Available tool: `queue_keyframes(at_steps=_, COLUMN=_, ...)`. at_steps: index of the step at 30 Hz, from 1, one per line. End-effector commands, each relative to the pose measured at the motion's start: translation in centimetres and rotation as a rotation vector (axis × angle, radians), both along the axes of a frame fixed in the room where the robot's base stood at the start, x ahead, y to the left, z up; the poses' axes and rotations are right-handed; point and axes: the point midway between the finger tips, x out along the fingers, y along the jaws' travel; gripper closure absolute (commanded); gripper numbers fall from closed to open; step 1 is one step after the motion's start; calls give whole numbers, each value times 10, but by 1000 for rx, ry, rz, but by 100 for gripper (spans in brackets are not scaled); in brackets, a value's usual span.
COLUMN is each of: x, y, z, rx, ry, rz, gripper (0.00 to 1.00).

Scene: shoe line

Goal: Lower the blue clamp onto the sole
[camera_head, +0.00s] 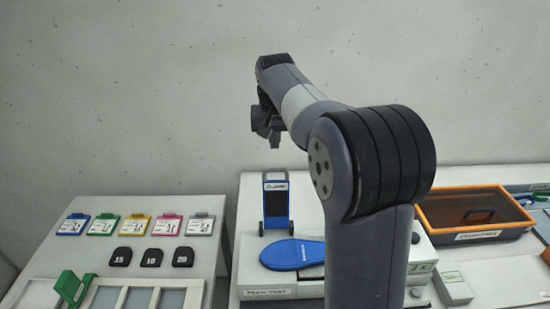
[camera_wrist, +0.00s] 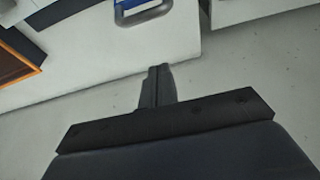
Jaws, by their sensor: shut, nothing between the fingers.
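The blue clamp (camera_head: 277,216) stands upright behind the sole in the head view, with a dark panel in its frame. A part of it shows at the top edge of the wrist view (camera_wrist: 128,4), with a grey loop-shaped bar (camera_wrist: 147,15). The blue sole (camera_head: 293,254) lies flat on a light-coloured press in front of the clamp, apart from it. My gripper (camera_head: 272,142) is raised above and behind the clamp, not touching it. In the wrist view its fingers (camera_wrist: 160,70) are together, with nothing between them.
A tray with an orange rim (camera_head: 458,191) is at the right. A left table (camera_head: 60,262) holds several coloured tags, black numbered pieces and a green clip (camera_head: 72,288). A gap separates this table from the press bench. The wall rises behind.

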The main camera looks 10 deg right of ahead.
Motion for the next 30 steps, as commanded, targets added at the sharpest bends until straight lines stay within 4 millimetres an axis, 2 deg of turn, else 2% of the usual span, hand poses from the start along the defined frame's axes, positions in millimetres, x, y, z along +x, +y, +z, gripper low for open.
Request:
queue_keyframes(at_steps=6, x=13, y=-3, z=-46, rx=0, ry=6, rz=0, gripper=100)
queue_keyframes(at_steps=16, x=-20, y=4, z=-42, rx=0, ry=-1, rz=-1, gripper=100)
queue_keyframes(at_steps=30, x=-26, y=5, z=-44, rx=0, ry=-1, rz=0, gripper=100)
